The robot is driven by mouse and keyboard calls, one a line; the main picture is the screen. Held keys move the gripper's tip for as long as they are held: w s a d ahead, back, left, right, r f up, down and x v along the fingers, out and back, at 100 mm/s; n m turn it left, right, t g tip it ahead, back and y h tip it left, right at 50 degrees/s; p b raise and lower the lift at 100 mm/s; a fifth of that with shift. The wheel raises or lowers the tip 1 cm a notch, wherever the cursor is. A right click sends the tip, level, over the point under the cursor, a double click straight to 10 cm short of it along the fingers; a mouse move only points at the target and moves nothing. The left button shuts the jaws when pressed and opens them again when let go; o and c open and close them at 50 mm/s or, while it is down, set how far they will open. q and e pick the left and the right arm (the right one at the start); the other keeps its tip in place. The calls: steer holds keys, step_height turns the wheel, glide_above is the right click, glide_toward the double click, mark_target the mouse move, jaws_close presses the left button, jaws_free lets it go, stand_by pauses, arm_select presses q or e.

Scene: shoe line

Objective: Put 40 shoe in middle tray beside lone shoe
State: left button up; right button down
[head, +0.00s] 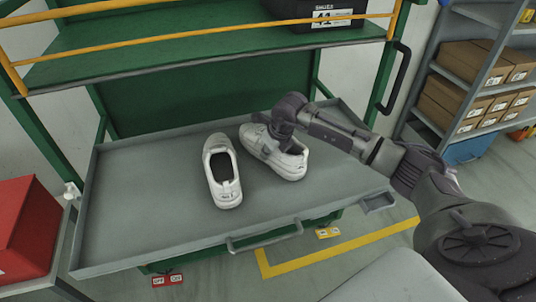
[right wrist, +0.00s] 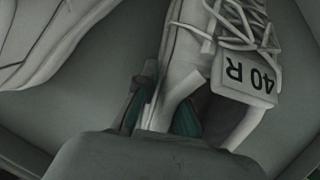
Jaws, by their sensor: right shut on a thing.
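A white shoe (head: 222,172) stands upright on the grey middle tray (head: 150,200). A second white shoe (head: 288,165) is on the right of it, at an angle, a small gap apart. In the right wrist view this shoe (right wrist: 185,50) has a tag (right wrist: 247,77) reading 40 R. My right gripper (head: 284,127) reaches over it from the right and is shut on its side wall. The shoe looks to be at the tray surface; I cannot tell if it bears on it. The first shoe (right wrist: 50,35) also shows at the wrist view's left. My left gripper is not in view.
A green shelf with a yellow rail (head: 200,32) is above the tray's back. A black bin (head: 315,12) marked 42 is on it. A red box (head: 30,228) stands at left, and shelves with cardboard boxes (head: 465,95) at right. The tray has free room on both sides.

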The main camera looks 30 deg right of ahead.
steer(key=c, duration=1.3)
jaws_free()
steer(key=shift+o, duration=0.2)
steer(key=shift+r, duration=0.1)
steer(key=shift+s+r, duration=0.1)
steer(key=shift+r, duration=0.2)
steer(key=v, duration=1.1)
steer(key=shift+r, duration=0.25)
